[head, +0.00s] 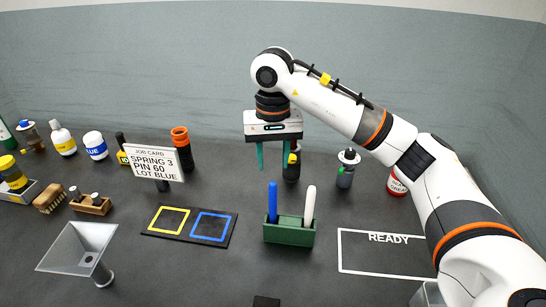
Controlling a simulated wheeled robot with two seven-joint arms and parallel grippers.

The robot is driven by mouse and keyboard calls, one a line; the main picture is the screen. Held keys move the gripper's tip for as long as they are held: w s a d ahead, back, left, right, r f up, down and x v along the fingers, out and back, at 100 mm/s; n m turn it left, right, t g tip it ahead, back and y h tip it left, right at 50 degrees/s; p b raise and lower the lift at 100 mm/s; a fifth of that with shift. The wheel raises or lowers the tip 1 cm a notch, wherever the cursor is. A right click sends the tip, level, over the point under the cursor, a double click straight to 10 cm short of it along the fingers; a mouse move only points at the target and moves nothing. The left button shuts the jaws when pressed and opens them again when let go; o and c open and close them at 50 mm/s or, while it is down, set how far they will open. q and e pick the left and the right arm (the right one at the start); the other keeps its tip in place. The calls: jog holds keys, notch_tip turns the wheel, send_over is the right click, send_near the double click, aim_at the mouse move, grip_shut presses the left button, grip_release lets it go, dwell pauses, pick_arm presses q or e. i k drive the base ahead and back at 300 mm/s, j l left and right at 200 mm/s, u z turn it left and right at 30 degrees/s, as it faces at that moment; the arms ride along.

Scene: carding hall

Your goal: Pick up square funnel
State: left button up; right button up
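The square funnel (80,248) is grey with a wide square mouth and a short round spout at its lower right. It is on the dark table at the lower left, with nothing holding it. My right gripper (273,168) hangs at the upper middle, its two teal fingers pointing down and apart with nothing between them. It is well to the right of the funnel and farther back, above the table. My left gripper is not in view.
A green holder (289,231) with a blue and a white marker stands mid-table. A dark mat (190,227) with yellow and blue squares lies between it and the funnel. A job card (153,162), a wooden block (91,206) and a brush (49,198) are behind the funnel. The READY outline (341,253) is empty.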

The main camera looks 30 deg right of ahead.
aim_at(78, 250)
jog(key=k+j, duration=0.5)
jog(key=k, duration=0.2)
jog(key=k+j, duration=0.5)
jog(key=k, duration=0.15)
